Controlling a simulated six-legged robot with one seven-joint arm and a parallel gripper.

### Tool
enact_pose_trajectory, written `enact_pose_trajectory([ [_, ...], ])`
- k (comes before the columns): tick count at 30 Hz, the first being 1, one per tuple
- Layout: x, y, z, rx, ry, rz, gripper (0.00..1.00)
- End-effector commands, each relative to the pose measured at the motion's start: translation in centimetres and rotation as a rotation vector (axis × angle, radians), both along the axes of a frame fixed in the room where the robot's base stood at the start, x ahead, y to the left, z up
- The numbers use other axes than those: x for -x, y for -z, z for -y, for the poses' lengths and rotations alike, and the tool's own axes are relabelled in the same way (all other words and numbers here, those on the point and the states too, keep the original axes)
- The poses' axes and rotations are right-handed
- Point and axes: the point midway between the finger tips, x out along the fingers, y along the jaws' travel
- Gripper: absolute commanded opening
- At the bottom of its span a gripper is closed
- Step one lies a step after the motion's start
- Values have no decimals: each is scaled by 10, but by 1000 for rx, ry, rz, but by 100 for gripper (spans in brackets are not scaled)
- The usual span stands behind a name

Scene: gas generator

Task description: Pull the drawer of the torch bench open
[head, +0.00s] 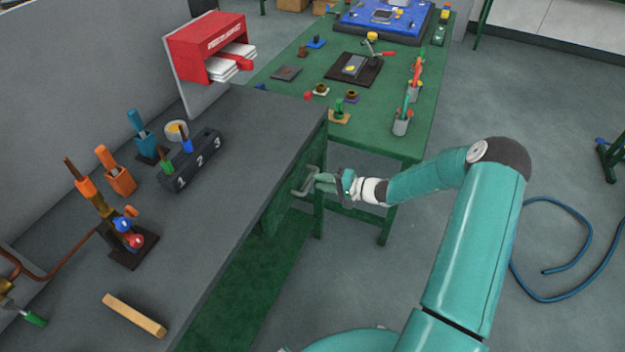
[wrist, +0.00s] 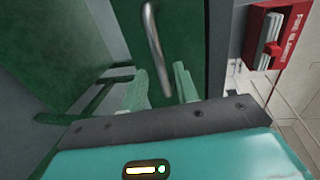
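The torch bench (head: 262,118) has a dark grey top and a green frame, and fills the left of the head view. Its green drawer front (wrist: 187,35) carries a grey bar handle (head: 305,181), which also shows in the wrist view (wrist: 153,45). My gripper (head: 318,184) is at the handle, below the bench top's right edge. In the wrist view its two pale green fingers (wrist: 161,88) are apart, with the handle's near end between them and gaps visible. Contact cannot be made out. How far the drawer sits out is hard to tell.
A green table (head: 290,95) with tools and cups stands beyond the bench; its legs are close to my gripper. A red fire blanket box (head: 208,47) hangs behind. A blue hose (head: 590,240) lies on the floor at right.

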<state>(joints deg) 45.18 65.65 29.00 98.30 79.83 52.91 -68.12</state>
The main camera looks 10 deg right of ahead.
Motion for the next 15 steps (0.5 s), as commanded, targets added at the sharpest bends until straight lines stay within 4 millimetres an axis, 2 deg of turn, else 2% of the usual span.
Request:
enact_pose_trajectory([
  [1, -5, 2, -8, -1, -3, 0, 30],
  [6, -19, 6, -24, 0, -2, 0, 30],
  [15, -24, 8, -28, 0, 0, 0, 30],
])
